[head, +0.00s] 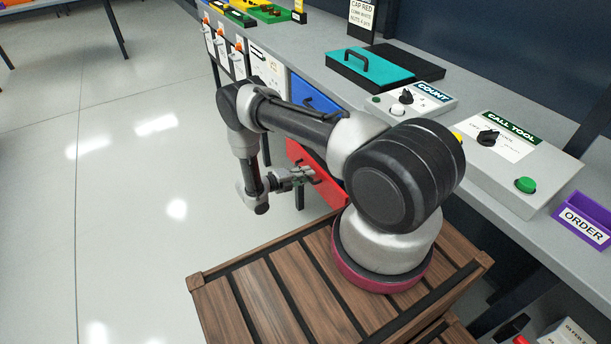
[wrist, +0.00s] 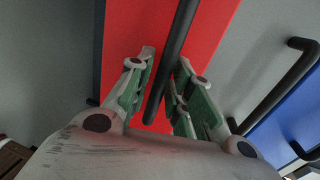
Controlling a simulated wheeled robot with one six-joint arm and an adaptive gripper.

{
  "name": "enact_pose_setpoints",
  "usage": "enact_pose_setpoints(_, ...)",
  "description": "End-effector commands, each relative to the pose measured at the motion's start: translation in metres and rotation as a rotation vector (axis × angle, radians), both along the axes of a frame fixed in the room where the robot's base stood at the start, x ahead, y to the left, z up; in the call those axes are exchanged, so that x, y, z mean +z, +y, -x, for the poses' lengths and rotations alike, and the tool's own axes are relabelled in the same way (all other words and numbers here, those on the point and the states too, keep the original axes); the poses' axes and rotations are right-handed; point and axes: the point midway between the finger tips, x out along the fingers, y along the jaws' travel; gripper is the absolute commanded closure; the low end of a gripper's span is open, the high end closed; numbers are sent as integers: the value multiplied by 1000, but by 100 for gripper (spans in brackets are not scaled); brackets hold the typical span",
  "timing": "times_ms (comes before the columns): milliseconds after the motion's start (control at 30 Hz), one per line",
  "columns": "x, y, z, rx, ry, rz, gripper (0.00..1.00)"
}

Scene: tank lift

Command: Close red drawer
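The red drawer (head: 328,190) is under the bench, below the blue drawer, and appears to stick out from the bench front. My arm hides part of it. Its red front (wrist: 122,40) fills the middle of the wrist view, with a black bar handle (wrist: 178,40) across it. My gripper (head: 308,175) is at the drawer front. In the wrist view my gripper (wrist: 167,62) is open, its green-padded fingers on either side of the handle. A gap shows between the left finger and the bar; contact on the right is unclear.
The blue drawer (head: 312,97) has its own black handle (wrist: 280,88), close to my gripper's right in the wrist view. The grey bench top (head: 320,62) holds a teal lid (head: 385,66) and control boxes. Open floor (head: 130,200) lies to the left.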

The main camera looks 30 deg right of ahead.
Motion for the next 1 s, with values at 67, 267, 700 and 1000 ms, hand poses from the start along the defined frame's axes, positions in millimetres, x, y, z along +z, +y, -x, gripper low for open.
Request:
enact_pose_setpoints(67, 0, 0, 0, 0, 0, 0, 79)
enact_pose_setpoints(267, 0, 0, 0, 0, 0, 0, 95)
enact_pose_setpoints(700, 0, -18, 0, -3, 1, 0, 100)
enact_pose_setpoints(1000, 0, -43, -1, 0, 0, 0, 100)
